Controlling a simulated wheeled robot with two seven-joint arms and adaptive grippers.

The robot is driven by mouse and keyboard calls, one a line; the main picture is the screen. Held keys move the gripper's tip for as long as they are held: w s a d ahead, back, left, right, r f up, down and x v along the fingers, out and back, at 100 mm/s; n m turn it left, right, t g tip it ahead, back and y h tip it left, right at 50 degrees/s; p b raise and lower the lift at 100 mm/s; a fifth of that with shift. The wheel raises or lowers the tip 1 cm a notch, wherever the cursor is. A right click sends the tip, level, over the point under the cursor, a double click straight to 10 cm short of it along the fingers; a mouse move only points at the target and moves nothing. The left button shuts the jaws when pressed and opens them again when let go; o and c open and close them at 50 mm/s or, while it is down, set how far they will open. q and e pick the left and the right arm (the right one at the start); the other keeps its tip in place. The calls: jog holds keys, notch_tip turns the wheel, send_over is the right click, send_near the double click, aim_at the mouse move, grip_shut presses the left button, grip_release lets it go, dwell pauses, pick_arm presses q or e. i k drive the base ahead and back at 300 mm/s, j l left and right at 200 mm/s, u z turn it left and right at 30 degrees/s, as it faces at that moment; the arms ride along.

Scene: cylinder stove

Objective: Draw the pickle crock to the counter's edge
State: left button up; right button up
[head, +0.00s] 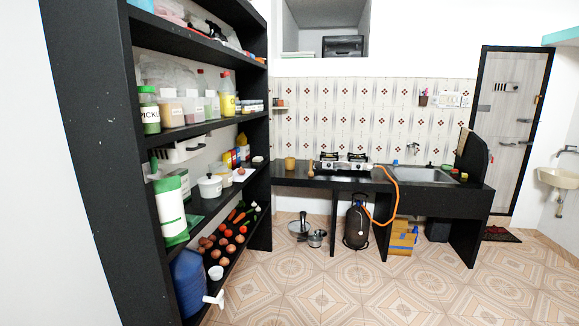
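A small tan, crock-like pot (290,163) stands upright near the left end of the black counter (300,178), back from its front edge. A green jar with a white label reading "PICKL" (150,112) stands on an upper board of the black shelf at the left. Neither of my grippers shows in the head view.
The black shelf (160,58) holds jars, pots and vegetables. On the counter are a gas stove (343,164) and a sink (424,175). An orange hose (396,190) hangs over the front edge to a dark cylinder (357,225). The tiled floor (350,285) ahead is clear.

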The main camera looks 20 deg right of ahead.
aim_at(290, 161)
jog(key=i+l+z, duration=0.4)
jog(key=i, duration=0.3)
jog(key=i+z, duration=0.4)
jog(key=i, duration=1.95)
jog(key=i+l+u, duration=0.2)
jog(key=i, duration=0.2)
jog(key=i+u, duration=0.2)
jog(key=i, duration=0.2)
jog(key=i+l+u, duration=0.25)
jog(key=i+u, duration=0.25)
jog(key=i+l+u, duration=0.7)
jog(key=l+u, duration=0.25)
